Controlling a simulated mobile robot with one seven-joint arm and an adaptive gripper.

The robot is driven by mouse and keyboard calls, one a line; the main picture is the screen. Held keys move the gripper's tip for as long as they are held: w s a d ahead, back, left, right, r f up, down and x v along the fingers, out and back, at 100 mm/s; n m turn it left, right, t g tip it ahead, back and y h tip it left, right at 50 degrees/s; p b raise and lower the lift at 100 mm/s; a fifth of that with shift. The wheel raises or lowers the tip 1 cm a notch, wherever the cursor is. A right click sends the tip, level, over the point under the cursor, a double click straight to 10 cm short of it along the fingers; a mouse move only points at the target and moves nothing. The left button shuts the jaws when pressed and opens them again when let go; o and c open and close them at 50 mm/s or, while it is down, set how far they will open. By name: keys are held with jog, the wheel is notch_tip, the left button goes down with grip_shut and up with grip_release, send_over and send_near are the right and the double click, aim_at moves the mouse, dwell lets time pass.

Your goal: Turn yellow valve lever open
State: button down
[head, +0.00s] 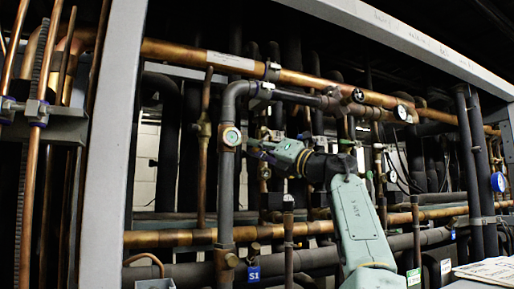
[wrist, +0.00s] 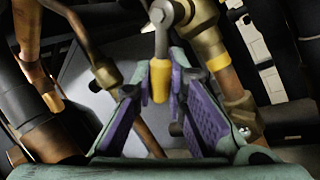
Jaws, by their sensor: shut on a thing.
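The yellow valve lever (wrist: 160,82) shows in the upper middle of the wrist view, as a yellow grip on a grey metal stem with a round eye at the top. My gripper (wrist: 161,94) has its purple-padded fingers on either side of the yellow grip, and the fingertips are shut on it. The lever's stem points up from the fingertips in that view. In the head view my gripper (head: 257,149) reaches left into the pipework near a vertical grey pipe. The lever cannot be made out there.
A brass fitting and copper pipe (wrist: 208,50) stand close to the right of the fingers. A dark insulated pipe (wrist: 22,105) is at the left.

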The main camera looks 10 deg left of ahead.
jog(key=shift+d, duration=0.15)
jog(key=shift+f, duration=0.15)
jog(key=c, duration=1.8)
grip_release()
jog(key=shift+d, duration=0.1)
jog(key=shift+o, duration=1.1)
jog(key=v, duration=0.7)
jog(key=shift+s+d, duration=0.2)
jog(key=shift+d, duration=0.1)
jog(key=shift+f, duration=0.1)
jog(key=shift+c, duration=0.4)
